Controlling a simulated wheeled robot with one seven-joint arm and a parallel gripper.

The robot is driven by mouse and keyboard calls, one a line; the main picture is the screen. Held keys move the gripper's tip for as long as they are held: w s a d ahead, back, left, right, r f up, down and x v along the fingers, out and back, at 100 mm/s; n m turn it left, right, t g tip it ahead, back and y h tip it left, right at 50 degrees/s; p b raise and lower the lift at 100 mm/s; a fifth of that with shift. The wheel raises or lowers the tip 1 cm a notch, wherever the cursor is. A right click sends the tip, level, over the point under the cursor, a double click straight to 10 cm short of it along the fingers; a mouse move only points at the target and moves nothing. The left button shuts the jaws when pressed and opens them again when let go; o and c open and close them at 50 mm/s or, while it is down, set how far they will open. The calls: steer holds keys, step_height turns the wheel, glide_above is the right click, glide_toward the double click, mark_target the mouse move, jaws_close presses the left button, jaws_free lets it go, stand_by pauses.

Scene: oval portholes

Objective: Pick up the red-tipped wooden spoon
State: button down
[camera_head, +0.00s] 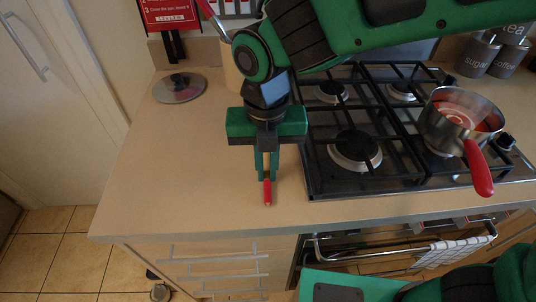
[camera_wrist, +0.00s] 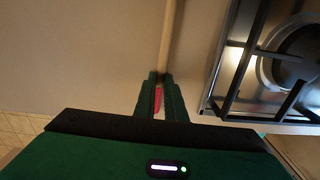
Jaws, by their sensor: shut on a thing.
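The red-tipped wooden spoon shows in the head view as a red tip (camera_head: 267,193) sticking out toward the counter's front edge. In the wrist view its pale wooden handle (camera_wrist: 168,40) runs up out of the picture, with the red end (camera_wrist: 158,98) between the fingers. The spoon's bowl is not visible. My gripper (camera_head: 267,176) is shut on the handle near the red tip; its fingers also show in the wrist view (camera_wrist: 161,78). It is low over the counter left of the hob, and I cannot tell whether the spoon touches the counter.
The gas hob (camera_head: 355,150) is close on the right, carrying a saucepan (camera_head: 448,130) with a red handle jutting forward. A glass lid (camera_head: 180,88) lies at the back left. A crock (camera_head: 232,68) stands behind my arm. The counter (camera_head: 165,165) is clear on the left.

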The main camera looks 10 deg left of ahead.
steer(key=shift+r, duration=0.65)
step_height(320, 180, up, 3)
steer(key=shift+f, duration=0.1)
steer(key=s+a+r, duration=0.3)
steer(key=s+r, duration=0.4)
steer(key=s, duration=0.4)
steer(key=shift+s, duration=0.15)
